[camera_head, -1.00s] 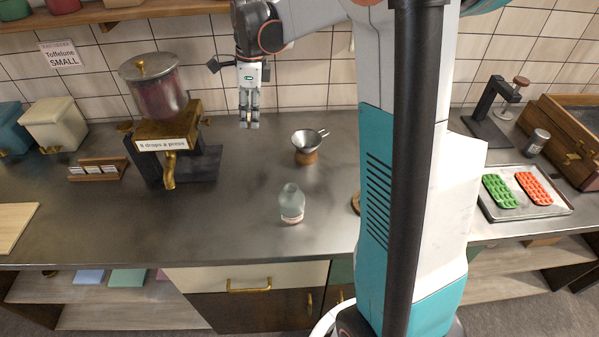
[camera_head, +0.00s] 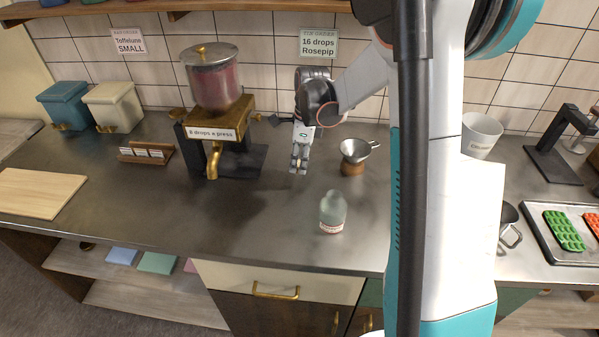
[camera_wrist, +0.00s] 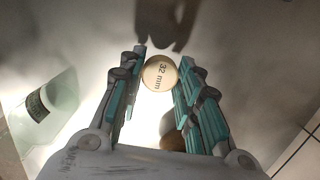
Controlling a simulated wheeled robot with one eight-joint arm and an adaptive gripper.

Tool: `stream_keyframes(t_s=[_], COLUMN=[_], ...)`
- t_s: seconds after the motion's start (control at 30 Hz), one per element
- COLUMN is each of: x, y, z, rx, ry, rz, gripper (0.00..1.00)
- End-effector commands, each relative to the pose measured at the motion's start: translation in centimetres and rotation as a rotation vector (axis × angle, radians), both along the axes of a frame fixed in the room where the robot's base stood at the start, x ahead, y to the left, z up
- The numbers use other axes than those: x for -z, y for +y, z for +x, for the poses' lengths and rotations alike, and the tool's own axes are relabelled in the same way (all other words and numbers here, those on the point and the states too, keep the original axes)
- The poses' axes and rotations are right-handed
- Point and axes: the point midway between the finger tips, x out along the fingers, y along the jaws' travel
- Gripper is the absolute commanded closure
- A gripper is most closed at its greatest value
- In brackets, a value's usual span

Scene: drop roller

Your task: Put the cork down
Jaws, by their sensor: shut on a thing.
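The cork (camera_wrist: 159,73) is a pale round piece marked "32 mm", seen end-on in the wrist view. My gripper (camera_wrist: 158,76) is shut on it, one finger on each side. In the head view my gripper (camera_head: 299,168) points down close over the steel counter (camera_head: 255,225), between the drop dispenser (camera_head: 213,85) and the funnel (camera_head: 355,150). The cork is not clear in that view, and I cannot tell whether it touches the counter. A clear bottle (camera_head: 332,212) stands upright in front of the funnel; it also shows in the wrist view (camera_wrist: 50,108).
A card rack (camera_head: 146,153), bins (camera_head: 113,105) and a wooden board (camera_head: 40,192) lie to the left. A white cup (camera_head: 482,135), a metal mug (camera_head: 508,222) and a mould tray (camera_head: 545,240) are on the right. The counter in front of my gripper is clear.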

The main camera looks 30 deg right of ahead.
Motion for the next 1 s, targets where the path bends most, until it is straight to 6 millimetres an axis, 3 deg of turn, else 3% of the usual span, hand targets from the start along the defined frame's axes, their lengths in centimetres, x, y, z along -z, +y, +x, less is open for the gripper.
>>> stream_keyframes(t_s=[0.3, 0.67, 0.7, 0.8, 1.0], x=[4.0, 4.3, 4.4, 4.3, 4.3], y=[0.0, 0.0, 0.0, 0.0, 0.0], z=[0.0, 0.0, 0.0, 0.0, 0.0], rx=[0.000, 0.000, 0.000, 0.000, 0.000], ry=[0.000, 0.000, 0.000, 0.000, 0.000], rz=[0.000, 0.000, 0.000, 0.000, 0.000], gripper=[0.80, 0.80, 0.66, 0.48, 0.48])
